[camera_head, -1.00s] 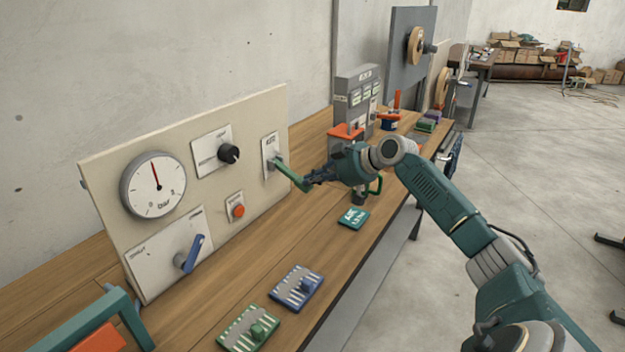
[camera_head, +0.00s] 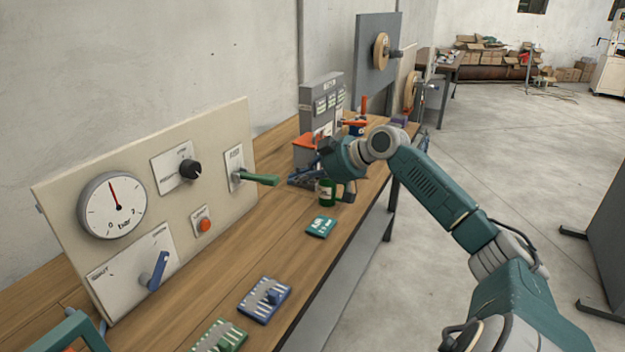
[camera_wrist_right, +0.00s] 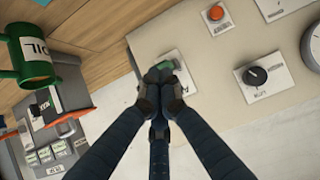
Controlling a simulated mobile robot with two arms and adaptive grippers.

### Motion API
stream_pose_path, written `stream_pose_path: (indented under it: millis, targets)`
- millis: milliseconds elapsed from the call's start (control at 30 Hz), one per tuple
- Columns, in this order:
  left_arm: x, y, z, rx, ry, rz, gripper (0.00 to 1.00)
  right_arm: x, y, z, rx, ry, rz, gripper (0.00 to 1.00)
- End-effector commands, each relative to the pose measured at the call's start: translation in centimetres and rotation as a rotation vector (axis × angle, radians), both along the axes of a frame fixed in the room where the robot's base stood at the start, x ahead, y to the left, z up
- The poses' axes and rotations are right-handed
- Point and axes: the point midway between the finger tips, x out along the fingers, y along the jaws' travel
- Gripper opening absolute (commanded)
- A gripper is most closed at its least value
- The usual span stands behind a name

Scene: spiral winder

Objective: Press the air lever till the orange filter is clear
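The air lever (camera_head: 258,180) is a green handle on a white plate on the beige panel; it stands out nearly level. In the right wrist view, part of the lever (camera_wrist_right: 163,68) shows just beyond my fingertips. My right gripper (camera_head: 292,178) is to the right of the lever's tip, largely blended with the machine behind it. In the right wrist view its fingers (camera_wrist_right: 160,85) are closed together with nothing seen between them. An orange part (camera_head: 305,141), perhaps the filter, sits by the grey machine behind my wrist; its clearness cannot be told.
The pressure gauge (camera_head: 112,206), black knob (camera_head: 190,169), orange button (camera_head: 204,225) and blue handle (camera_head: 159,270) are on the panel. A green oil can (camera_head: 326,193) stands near my wrist. A teal block (camera_head: 321,227) and blue pad (camera_head: 264,300) lie on the bench.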

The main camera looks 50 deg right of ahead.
Motion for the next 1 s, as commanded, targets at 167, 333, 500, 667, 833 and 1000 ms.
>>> stream_pose_path:
  millis: [167, 333, 500, 667, 833, 1000]
  targets:
    - [1.3, 0.6, -1.2, 0.006, -0.016, -0.001, 0.53, -2.4, -0.7, 0.8, 0.0, 0.0, 0.0, 0.0]
    - [1.5, 0.6, -1.5, 0.007, -0.019, -0.001, 0.53, -3.5, -1.0, 1.5, 0.0, -0.001, 0.0, 0.0]
    - [1.1, 0.6, -1.5, 0.007, -0.015, -0.001, 0.53, -3.8, -1.1, 1.7, 0.0, 0.0, 0.0, 0.0]
    - [1.0, 0.6, -1.5, 0.006, -0.014, 0.0, 0.53, -3.7, -1.1, 1.8, 0.0, -0.001, 0.0, 0.0]
    - [0.9, 0.4, -1.5, 0.003, -0.013, 0.0, 0.53, -3.7, -1.1, 1.8, 0.0, -0.001, 0.0, 0.0]
    - [0.8, 0.1, -1.5, 0.001, -0.01, 0.001, 0.53, -3.7, -1.1, 1.8, 0.001, -0.002, 0.0, 0.0]
